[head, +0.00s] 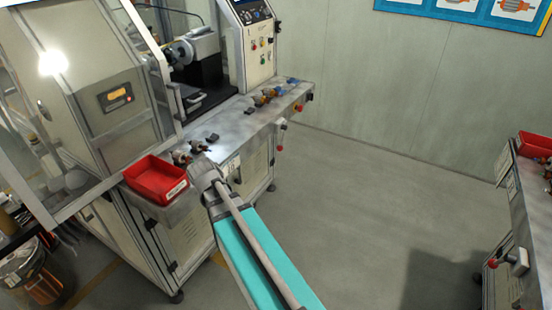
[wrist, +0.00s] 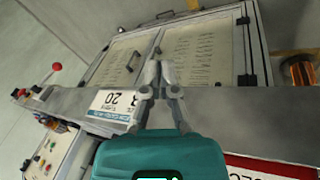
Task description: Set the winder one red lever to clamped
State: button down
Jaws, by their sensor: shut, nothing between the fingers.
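The winder's red lever shows in the head view as a red ball knob (head: 279,149) hanging below a grey mount at the right part of the bench front. In the wrist view, which looks upside down, the lever's red knob (wrist: 56,67) and thin rod are at the left. My gripper (wrist: 157,66) is shut and empty, pointing at the cabinet doors beneath the bench. It is apart from the lever, on the other side of the white label (wrist: 115,104). In the head view my arm hides the fingertips. I cannot tell the clamp state.
A red bin (head: 155,180) sits at the bench's left front corner, close to my wrist. Small parts lie along the bench top (head: 232,127). Another bench with a red-knobbed lever (head: 493,263) stands at the right. The floor (head: 360,200) between is clear.

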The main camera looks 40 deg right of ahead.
aim_at(279, 149)
jog(key=w+d+f+n+t+h+b, duration=0.1)
jog(key=w+d+f+h+b, duration=0.1)
jog(key=w+d+b, duration=0.3)
jog(key=w+d+f+n+t+h+b, duration=0.2)
jog(key=w+d+b, duration=0.3)
jog(key=d, duration=0.9)
jog(key=w+d+f+n+t+h+b, duration=0.2)
jog(key=w+d+h+b, duration=0.2)
jog(key=d, duration=0.6)
jog(key=shift+w+d+f+h+b, duration=0.2)
jog(key=shift+w+h+b, duration=0.1)
jog(key=shift+w+b, duration=0.5)
jog(key=shift+s, duration=0.1)
jog(key=b+x, duration=0.5)
jog(key=x, duration=0.9)
